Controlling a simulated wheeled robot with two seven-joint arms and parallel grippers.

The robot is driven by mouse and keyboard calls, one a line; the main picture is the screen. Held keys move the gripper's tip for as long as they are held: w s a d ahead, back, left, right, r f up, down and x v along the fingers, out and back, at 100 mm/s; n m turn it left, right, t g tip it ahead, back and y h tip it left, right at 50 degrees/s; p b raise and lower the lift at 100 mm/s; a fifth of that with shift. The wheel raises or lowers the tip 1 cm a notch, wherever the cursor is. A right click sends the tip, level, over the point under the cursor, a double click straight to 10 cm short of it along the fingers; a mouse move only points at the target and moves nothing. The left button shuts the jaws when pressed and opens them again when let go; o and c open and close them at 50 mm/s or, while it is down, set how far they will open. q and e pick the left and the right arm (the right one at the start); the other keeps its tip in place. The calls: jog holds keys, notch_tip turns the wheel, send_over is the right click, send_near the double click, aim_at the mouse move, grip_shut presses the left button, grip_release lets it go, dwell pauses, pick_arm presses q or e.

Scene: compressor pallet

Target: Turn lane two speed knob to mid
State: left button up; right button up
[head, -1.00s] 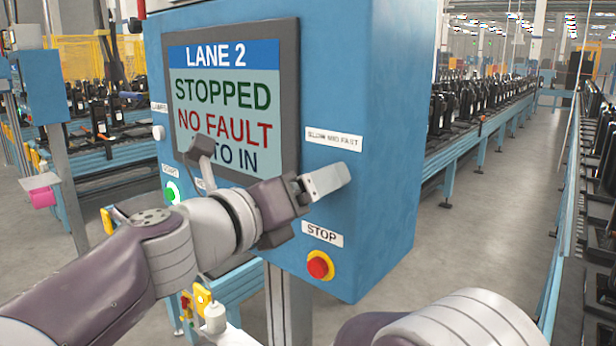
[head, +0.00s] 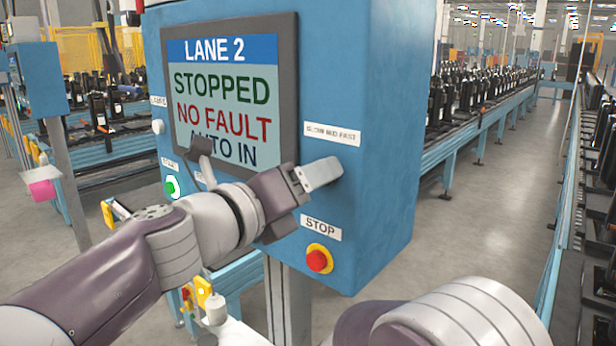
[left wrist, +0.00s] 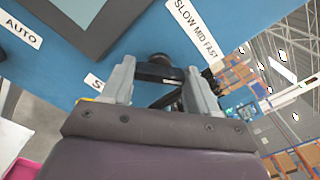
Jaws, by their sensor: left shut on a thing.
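The lane two control box (head: 375,150) is blue, with a screen (head: 225,100) that reads LANE 2, STOPPED, NO FAULT, AUTO IN. My left gripper (head: 322,174) is at the box's front, just below the SLOW MID FAST label (head: 331,134). In the left wrist view the dark speed knob (left wrist: 160,66) sits between the two grey fingers, and my left gripper is shut on it. That view also shows the label (left wrist: 196,28). In the head view the knob is hidden behind the fingers, and its pointer setting cannot be read. My right gripper is out of view.
A red STOP button (head: 318,260) on a yellow collar lies below my left gripper. A green button (head: 171,187) and a white knob (head: 158,126) are on the box's left side. Conveyor lanes (head: 480,125) run behind, with open floor (head: 455,220) to the right.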

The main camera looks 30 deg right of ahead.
pick_arm(q)
jog(key=n+p, duration=0.4)
jog(key=n, duration=0.6)
jog(key=shift+f, duration=0.15)
jog(key=shift+n+p, duration=0.3)
dwell(0.3)
jog(key=o, duration=1.1)
jog(key=shift+c, duration=0.2)
jog(key=shift+a, duration=0.1)
